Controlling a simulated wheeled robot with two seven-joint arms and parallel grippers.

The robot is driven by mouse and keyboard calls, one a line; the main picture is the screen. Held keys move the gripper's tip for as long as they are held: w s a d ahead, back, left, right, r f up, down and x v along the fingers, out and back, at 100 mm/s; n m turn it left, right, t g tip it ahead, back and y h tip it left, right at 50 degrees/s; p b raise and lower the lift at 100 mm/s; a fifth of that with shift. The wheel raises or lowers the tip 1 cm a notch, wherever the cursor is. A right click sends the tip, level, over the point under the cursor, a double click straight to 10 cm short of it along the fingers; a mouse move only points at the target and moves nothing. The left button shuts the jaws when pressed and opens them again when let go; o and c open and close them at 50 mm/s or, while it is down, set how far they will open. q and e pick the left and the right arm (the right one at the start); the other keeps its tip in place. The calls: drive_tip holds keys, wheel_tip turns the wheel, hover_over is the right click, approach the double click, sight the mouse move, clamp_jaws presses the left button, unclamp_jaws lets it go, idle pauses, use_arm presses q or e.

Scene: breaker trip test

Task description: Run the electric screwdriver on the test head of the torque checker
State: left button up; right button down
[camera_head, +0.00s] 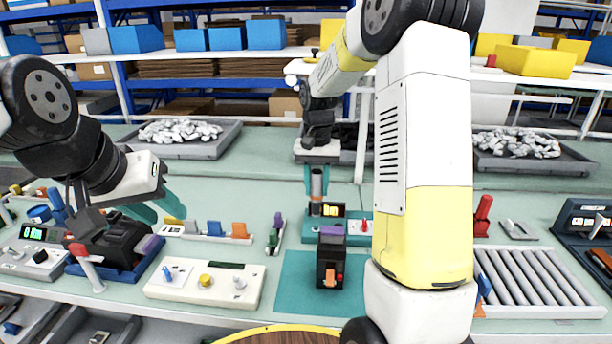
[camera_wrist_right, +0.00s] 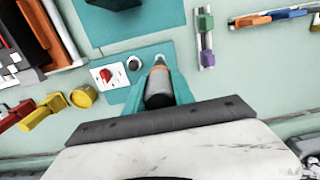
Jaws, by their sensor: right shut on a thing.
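My right gripper (camera_head: 317,182) is shut on the electric screwdriver (camera_head: 317,184), a grey and black cylinder with an orange band, held upright. The screwdriver (camera_wrist_right: 160,88) also shows between the teal fingers in the right wrist view, its narrow end over the torque checker's teal base (camera_wrist_right: 147,70). A round grey fitting (camera_wrist_right: 133,63), perhaps the test head, lies beside the tip; contact cannot be told. My left gripper (camera_head: 157,207) is open and empty at the left.
A black breaker with a purple top (camera_head: 331,258) stands on a teal mat (camera_head: 292,290) in front of the checker. A white panel with knobs (camera_head: 207,287) lies at left, and a roller rack (camera_head: 535,283) at right. Grey trays (camera_head: 205,148) stand at the back.

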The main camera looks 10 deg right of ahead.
sight(316, 201)
drive_tip(key=shift+f, duration=1.9)
drive_tip(key=shift+f, duration=0.7)
idle(1.2)
drive_tip(key=shift+r, duration=3.05)
